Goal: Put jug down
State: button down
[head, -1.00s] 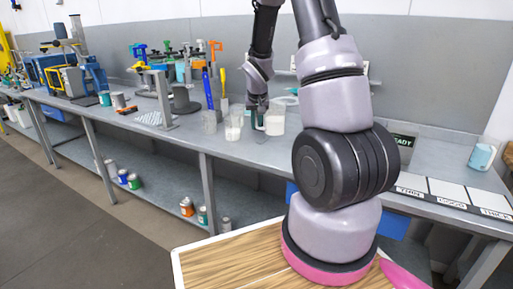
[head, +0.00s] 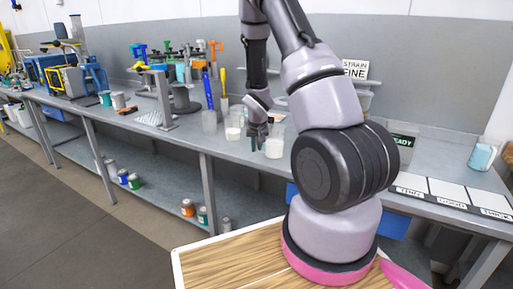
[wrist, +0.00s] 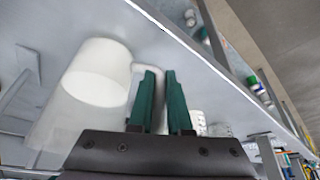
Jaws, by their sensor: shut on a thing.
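A white translucent jug (head: 274,148) is at the bench's front part, below and right of my wrist in the head view. In the wrist view the jug (wrist: 88,85) fills the left side, with its handle beside and between my green fingers. My gripper (head: 259,142) is shut on the jug's handle; in the wrist view my gripper (wrist: 160,85) points at the bench's front edge. The jug looks about upright in the head view. I cannot tell whether its base touches the bench top.
The grey bench (head: 335,165) runs across the view. Clear containers (head: 233,128) with tools stand just left of the jug. A STRAIN FINE sign (head: 355,69) stands behind. Labelled white panels (head: 448,190) and a blue-filled cup (head: 482,156) are right. Paint cans sit on the lower shelf.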

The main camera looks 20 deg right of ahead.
jog(key=shift+f, duration=0.1)
jog(key=c, duration=0.9)
grip_release()
jog(key=shift+o, duration=0.2)
jog(key=s+a+r, duration=0.1)
jog(key=s+r, duration=0.2)
jog(key=r, duration=0.4)
jog(key=s+a+r+t, duration=0.1)
jog(key=s+r, duration=0.2)
jog(key=r, duration=0.5)
jog(key=s+a+r, duration=0.1)
jog(key=s+r, duration=0.2)
jog(key=r, duration=0.4)
jog(key=s+a+r+y, duration=0.1)
jog(key=s+a+r, duration=0.2)
jog(key=s+r, duration=0.2)
jog(key=s+a+r+t+y, duration=0.1)
jog(key=s+a+r, duration=0.1)
jog(key=s+r, duration=0.3)
jog(key=s+a+r+y, duration=0.1)
jog(key=s+a+r, duration=0.2)
jog(key=s, duration=0.6)
notch_tip(320, 180, up, 3)
jog(key=shift+s+a+f+t+y, duration=0.15)
jog(key=shift+a+f+t+y, duration=0.05)
jog(key=shift+a+t+y, duration=0.1)
